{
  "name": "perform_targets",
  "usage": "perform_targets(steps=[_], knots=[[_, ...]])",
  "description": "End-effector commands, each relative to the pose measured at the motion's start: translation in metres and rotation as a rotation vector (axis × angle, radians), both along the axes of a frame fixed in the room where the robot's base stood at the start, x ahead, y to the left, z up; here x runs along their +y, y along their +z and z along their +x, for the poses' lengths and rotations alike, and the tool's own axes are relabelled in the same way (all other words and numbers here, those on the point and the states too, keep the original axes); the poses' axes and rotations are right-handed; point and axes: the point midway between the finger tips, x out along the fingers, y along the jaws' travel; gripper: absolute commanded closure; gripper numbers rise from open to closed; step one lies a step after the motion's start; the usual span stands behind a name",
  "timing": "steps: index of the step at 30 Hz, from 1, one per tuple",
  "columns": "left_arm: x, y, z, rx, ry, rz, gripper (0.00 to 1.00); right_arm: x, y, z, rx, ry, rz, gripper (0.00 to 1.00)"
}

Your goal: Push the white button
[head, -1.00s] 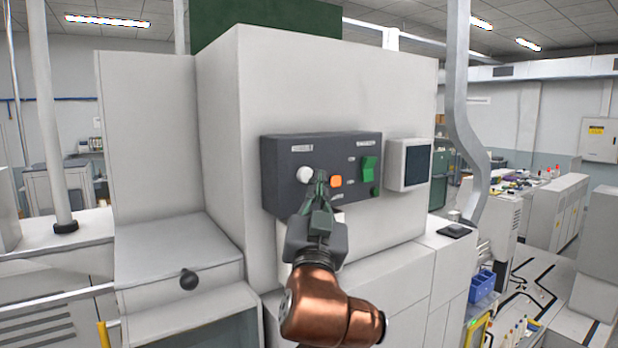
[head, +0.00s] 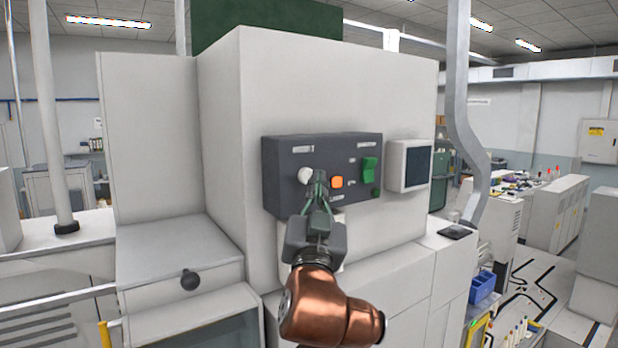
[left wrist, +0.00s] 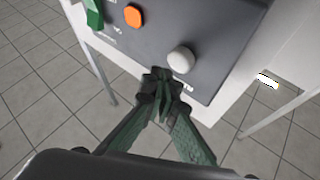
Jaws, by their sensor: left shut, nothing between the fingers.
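The white button (head: 305,175) is a round knob at the left of a dark grey control panel (head: 285,197) on the machine front. It also shows in the left wrist view (left wrist: 180,59), in the upper right part of the picture. My left gripper (head: 320,177) is shut and empty, with its fingertips close to the panel, just right of the white button in the head view. In the left wrist view the closed fingertips (left wrist: 160,78) lie a little left of and below the button. I cannot tell whether they touch the panel. My right gripper is not in view.
An orange button (head: 337,182) sits right of the fingertips, and a green switch (head: 369,168) is farther right on the same panel. A small screen (head: 417,165) is beside the panel. The machine face above the panel is clear.

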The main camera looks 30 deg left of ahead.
Motion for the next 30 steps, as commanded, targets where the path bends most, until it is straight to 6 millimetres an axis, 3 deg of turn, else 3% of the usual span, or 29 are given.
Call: perform_targets(steps=[30], knots=[[0.0077, 0.0000, 0.0037, 0.000, 0.000, 0.000, 1.00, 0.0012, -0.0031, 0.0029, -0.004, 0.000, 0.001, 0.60]])
